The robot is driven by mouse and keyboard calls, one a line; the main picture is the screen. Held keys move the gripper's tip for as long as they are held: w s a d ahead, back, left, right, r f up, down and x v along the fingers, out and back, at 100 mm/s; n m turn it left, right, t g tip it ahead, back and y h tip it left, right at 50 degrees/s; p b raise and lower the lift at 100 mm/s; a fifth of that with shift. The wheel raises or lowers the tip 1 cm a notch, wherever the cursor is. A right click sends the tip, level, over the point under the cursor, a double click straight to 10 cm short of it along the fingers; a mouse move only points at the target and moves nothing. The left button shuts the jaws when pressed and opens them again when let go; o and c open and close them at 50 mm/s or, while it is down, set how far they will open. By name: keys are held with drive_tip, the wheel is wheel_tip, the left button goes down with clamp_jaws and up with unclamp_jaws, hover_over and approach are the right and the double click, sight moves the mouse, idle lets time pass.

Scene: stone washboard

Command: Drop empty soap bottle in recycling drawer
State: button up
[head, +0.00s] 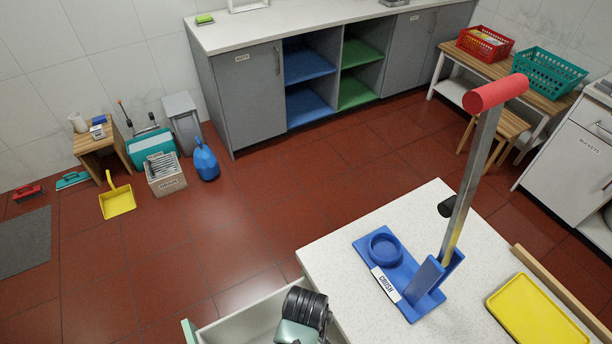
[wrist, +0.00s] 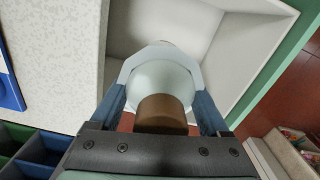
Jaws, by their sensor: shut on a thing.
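In the wrist view, my gripper (wrist: 160,85) is shut on a pale, rounded soap bottle (wrist: 160,76) with a brown part (wrist: 162,112) facing the camera. The blue fingers sit on either side of it. The bottle is over an open drawer (wrist: 215,50) with pale inner walls and a green front edge. I cannot tell how far above the drawer floor it is. In the head view, the same drawer (head: 232,332) is at the bottom edge, and my dark wrist covers part of it. The bottle and fingers are not visible there.
A pale counter (head: 335,255) beside the drawer carries a blue press labelled CRUSH (head: 410,280) with a tall red-topped lever (head: 490,95), and a yellow tray (head: 535,312). Open red floor lies beyond. Blue and green compartments (wrist: 40,150) show at the wrist view's lower left.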

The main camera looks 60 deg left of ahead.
drive_tip(key=shift+f+b, duration=0.3)
drive_tip(key=shift+f, duration=0.35)
drive_tip(key=o, duration=1.3)
wheel_tip(320, 180, up, 13)
drive_tip(key=shift+r, duration=0.1)
